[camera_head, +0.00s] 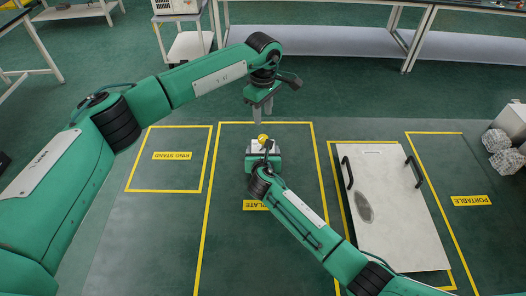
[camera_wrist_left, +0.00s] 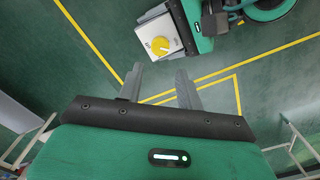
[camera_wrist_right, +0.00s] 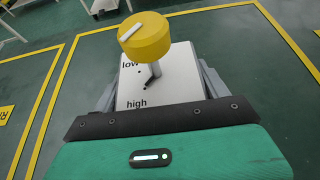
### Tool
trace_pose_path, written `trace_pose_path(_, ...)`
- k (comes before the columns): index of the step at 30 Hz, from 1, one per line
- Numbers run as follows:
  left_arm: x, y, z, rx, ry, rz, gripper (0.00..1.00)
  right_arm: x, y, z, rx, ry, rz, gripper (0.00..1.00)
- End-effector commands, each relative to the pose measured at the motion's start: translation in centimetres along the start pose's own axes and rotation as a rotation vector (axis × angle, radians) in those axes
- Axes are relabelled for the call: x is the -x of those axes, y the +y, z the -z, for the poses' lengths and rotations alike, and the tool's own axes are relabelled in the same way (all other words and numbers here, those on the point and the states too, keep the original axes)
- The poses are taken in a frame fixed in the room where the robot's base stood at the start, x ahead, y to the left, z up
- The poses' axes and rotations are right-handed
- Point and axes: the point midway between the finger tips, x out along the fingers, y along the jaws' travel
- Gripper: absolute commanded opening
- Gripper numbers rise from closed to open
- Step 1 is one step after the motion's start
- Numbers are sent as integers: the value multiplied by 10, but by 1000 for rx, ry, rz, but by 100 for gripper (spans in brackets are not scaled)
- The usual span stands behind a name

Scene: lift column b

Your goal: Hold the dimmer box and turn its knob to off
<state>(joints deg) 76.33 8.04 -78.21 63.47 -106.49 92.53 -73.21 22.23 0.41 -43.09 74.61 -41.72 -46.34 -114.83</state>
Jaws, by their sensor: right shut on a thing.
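The dimmer box (camera_wrist_right: 180,85) is a pale box with a round yellow knob (camera_wrist_right: 145,38) on a stalk. Its face reads "low" and "high", and the knob carries a white pointer line; any "off" label is hidden. In the head view the knob (camera_head: 263,138) tops the box (camera_head: 252,148). My right gripper (camera_head: 265,165) is shut on the box, with one finger along each side. My left gripper (camera_head: 262,106) is open and empty, beyond the box in the head view. In the left wrist view its spread fingers (camera_wrist_left: 158,75) are apart from the knob (camera_wrist_left: 160,46).
Yellow tape marks zones on the green floor, one labelled "RING STAND" (camera_head: 172,156). A pale panel with black handles (camera_head: 395,215) lies to the right. Grey objects (camera_head: 507,150) sit at the far right. White-legged benches (camera_head: 420,35) stand at the back.

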Motion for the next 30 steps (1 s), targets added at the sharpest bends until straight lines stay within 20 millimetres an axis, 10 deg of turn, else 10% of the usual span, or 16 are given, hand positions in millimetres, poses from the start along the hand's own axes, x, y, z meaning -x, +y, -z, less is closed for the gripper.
trace_pose_path(11, 0, 0, 0, 0, 0, 0, 36, 0, 0, 0, 0, 0, 0, 47)
trace_pose_path(17, 1, 0, 0, 49, 0, 0, 52, 0, 0, 0, 0, 0, 0, 47)
trace_pose_path(30, 8, 0, -1, 685, 0, 0, 52, 0, 0, 0, 0, 1, 0, 47)
